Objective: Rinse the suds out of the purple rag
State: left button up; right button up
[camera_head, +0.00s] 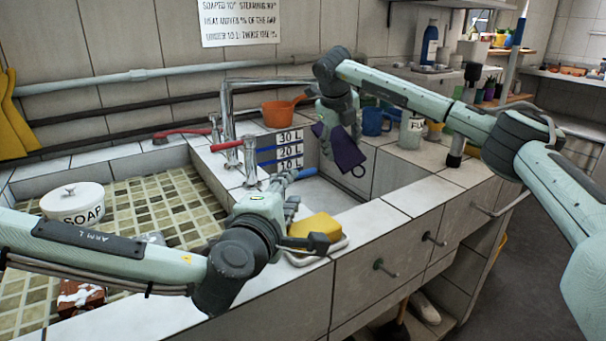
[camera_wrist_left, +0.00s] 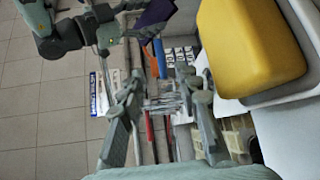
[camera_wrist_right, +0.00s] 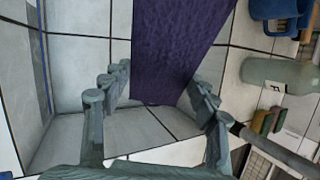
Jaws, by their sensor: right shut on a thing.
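The purple rag (camera_head: 347,152) hangs from my right gripper (camera_head: 338,118) above the sink basin (camera_head: 322,194). In the right wrist view the rag (camera_wrist_right: 178,45) lies between the fingers of my right gripper (camera_wrist_right: 162,82). My left gripper (camera_head: 292,203) is low at the near left edge of the basin, beside the chrome tap (camera_head: 228,110). In the left wrist view my left gripper's fingers (camera_wrist_left: 160,85) stand apart. A blue tap handle (camera_head: 304,173) shows just beyond them; I cannot tell whether they touch it. No suds can be made out on the rag.
A red tap handle (camera_head: 227,144) is behind my left gripper. A yellow sponge (camera_head: 315,225) lies on a white dish at the front edge. A soap tub (camera_head: 74,203) stands at left. An orange pan (camera_head: 279,112), a blue mug (camera_head: 374,121) and a pale bottle (camera_head: 411,132) stand behind the basin.

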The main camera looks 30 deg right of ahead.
aim_at(302, 175)
pick_arm(q)
jog(key=x, duration=0.9)
jog(key=shift+w+d+f, duration=0.1)
jog(key=shift+w+d, duration=0.1)
jog(key=shift+w, duration=0.05)
grip_shut()
